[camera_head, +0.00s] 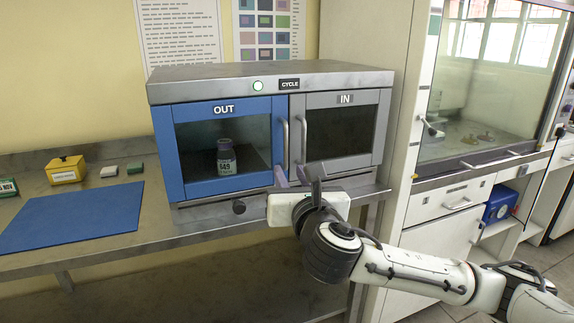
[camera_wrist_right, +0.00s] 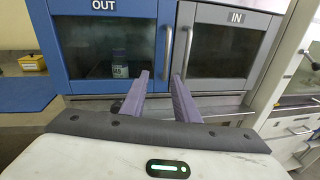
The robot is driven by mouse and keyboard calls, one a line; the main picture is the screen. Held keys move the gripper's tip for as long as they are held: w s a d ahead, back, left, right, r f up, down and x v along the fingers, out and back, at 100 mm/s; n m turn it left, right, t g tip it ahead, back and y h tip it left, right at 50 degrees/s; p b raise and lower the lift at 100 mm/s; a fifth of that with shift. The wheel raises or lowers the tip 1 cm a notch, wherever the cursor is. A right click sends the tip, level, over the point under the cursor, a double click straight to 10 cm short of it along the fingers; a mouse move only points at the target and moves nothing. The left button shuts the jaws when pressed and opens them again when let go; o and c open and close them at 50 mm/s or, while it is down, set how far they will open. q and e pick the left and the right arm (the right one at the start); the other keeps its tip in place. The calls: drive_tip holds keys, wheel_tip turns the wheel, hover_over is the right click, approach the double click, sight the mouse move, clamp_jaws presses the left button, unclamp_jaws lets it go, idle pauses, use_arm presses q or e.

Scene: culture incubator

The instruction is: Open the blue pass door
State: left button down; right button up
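The blue pass door (camera_head: 203,188), marked OUT, is closed on the left of the metal pass box (camera_head: 200,88). Its vertical silver handle (camera_head: 285,143) is at the door's right edge. A labelled bottle (camera_head: 226,158) stands behind its glass. My right gripper (camera_head: 297,176) is in front of the box, near the lower end of the blue door's handle. In the right wrist view its two fingers are apart, with nothing between them, and the blue door's handle (camera_wrist_right: 168,52) shows beyond the fingertips. Contact with the handle cannot be seen. My left gripper is not in view.
The grey IN door (camera_head: 341,128) with its own handle is closed at the right. A blue mat (camera_head: 75,216), a yellow box (camera_head: 66,170) and small items lie on the bench to the left. A fume hood (camera_head: 490,90) stands at the right.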

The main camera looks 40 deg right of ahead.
sight(286, 146)
drive_tip(key=shift+n+h, duration=0.3)
drive_tip(key=shift+h, duration=0.1)
drive_tip(key=x, duration=0.3)
drive_tip(key=r+x, duration=0.1)
drive_tip(key=x, duration=0.3)
drive_tip(key=r+x, duration=0.1)
drive_tip(key=x, duration=0.2)
drive_tip(key=shift+d, duration=0.5)
clamp_jaws()
